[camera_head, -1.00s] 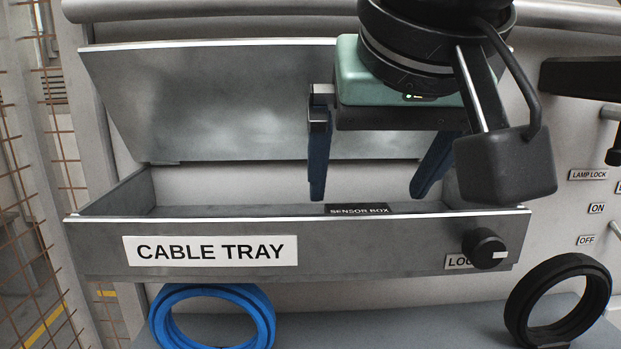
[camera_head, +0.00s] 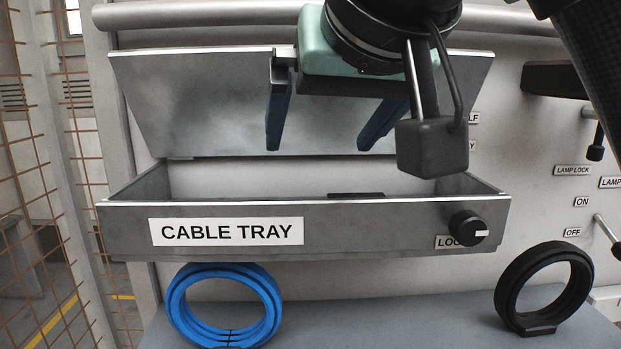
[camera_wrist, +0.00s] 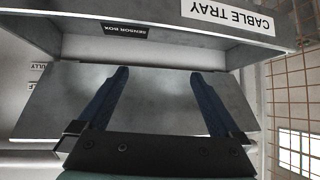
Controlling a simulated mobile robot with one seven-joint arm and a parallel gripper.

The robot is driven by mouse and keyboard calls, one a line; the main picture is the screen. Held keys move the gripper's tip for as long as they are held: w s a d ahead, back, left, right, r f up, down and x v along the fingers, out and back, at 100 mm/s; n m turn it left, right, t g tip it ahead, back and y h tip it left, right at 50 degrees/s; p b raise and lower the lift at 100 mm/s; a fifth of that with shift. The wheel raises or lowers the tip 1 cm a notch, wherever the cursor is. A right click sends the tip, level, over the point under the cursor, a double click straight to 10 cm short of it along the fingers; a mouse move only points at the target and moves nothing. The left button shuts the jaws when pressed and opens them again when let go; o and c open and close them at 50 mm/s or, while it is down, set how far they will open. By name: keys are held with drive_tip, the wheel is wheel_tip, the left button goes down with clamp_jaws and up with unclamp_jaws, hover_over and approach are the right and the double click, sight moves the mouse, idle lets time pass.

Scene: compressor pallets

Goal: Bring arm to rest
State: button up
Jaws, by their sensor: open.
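My gripper (camera_head: 318,140) is above the open cable tray (camera_head: 370,230), in front of its raised metal lid (camera_head: 200,105). Its two blue fingers are spread apart with nothing between them. In the wrist view the gripper (camera_wrist: 158,75) is also empty, with the lid (camera_wrist: 155,105) behind the fingers and the tray (camera_wrist: 220,52) beyond their tips. A dark sensor box (camera_head: 356,195) shows just above the tray's front wall; its label shows in the wrist view (camera_wrist: 124,31). Most of the tray's inside is hidden by the front wall.
A blue cable coil (camera_head: 224,308) and a black ring (camera_head: 545,288) stand on the grey ledge (camera_head: 400,325) below the tray. A black lock knob (camera_head: 468,228) sits on the tray front. Labelled switches (camera_head: 582,202) are at right, wire mesh (camera_head: 35,150) at left.

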drive_tip(key=w+a+f+n+t+y+b, duration=0.2)
drive_tip(key=a+t+y+b, duration=0.45)
drive_tip(key=a+t, duration=0.2)
drive_tip(key=s+d+f+m+t+h+b, duration=0.1)
drive_tip(key=s+d+f+t+h+b, duration=0.2)
drive_tip(key=s, duration=0.3)
drive_tip(key=s+d+f+m+t+h+b, duration=0.2)
drive_tip(key=s+d+f+t+h+b, duration=0.1)
drive_tip(key=s+t+h+b, duration=0.1)
drive_tip(key=shift+s+f+m+t+h+b, duration=0.25)
drive_tip(key=shift+s+m+t+h+b, duration=0.05)
drive_tip(key=shift+s+t+h, duration=0.6)
drive_tip(key=shift+a, duration=0.1)
